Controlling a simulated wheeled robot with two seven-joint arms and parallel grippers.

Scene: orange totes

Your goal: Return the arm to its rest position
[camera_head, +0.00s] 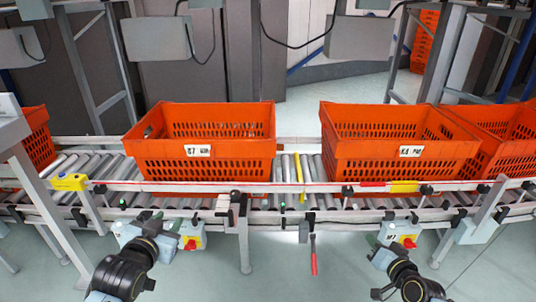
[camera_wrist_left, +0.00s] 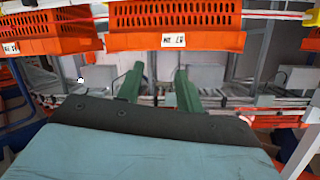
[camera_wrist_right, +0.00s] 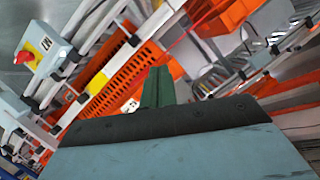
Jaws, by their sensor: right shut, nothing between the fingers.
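My left gripper (camera_wrist_left: 160,80) shows in the left wrist view with its two green fingers apart and nothing between them. In the head view my left arm comes in at the lower left, in front of the conveyor. My right gripper (camera_wrist_right: 158,87) shows in the right wrist view with its green fingers together and nothing held. In the head view my right arm stands at the lower right, below a control box; its fingers are hard to make out there. Both arms are on the near side of the conveyor, apart from the totes.
An orange tote (camera_head: 205,148) and another orange tote (camera_head: 385,150) stand on the roller conveyor (camera_head: 300,172). More totes are at both ends. Control boxes with red buttons (camera_head: 191,238) (camera_head: 405,235) hang on the near side. A red-handled tool (camera_head: 313,258) hangs between the arms. The floor between them is clear.

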